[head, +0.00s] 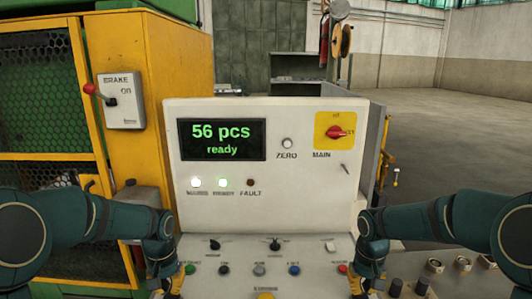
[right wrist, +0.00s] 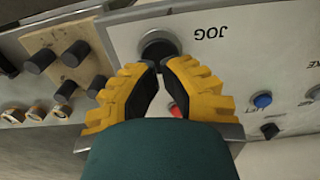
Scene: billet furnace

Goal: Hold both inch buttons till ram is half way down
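The console (head: 270,185) faces me. Its display (head: 221,139) reads "56 pcs ready". My right gripper (head: 365,288) is low at the console's right side. In the right wrist view its yellow fingers (right wrist: 157,68) come together at the tips with nothing between them. The tips are at the edge of a round black button (right wrist: 158,46) labelled JOG; I cannot tell whether they touch or press it. My left gripper (head: 172,290) is low at the console's left side, mostly cut off, and its fingertips are unclear. No left inch button is visible. The ram is not in view.
A button row holds a green (head: 190,269), a blue (head: 294,270) and a red button (head: 343,268). A yellow button (head: 265,296) is at the bottom edge. A red MAIN switch (head: 336,132) is above. A brake box (head: 121,100) hangs on the yellow machine frame (head: 175,75) at left.

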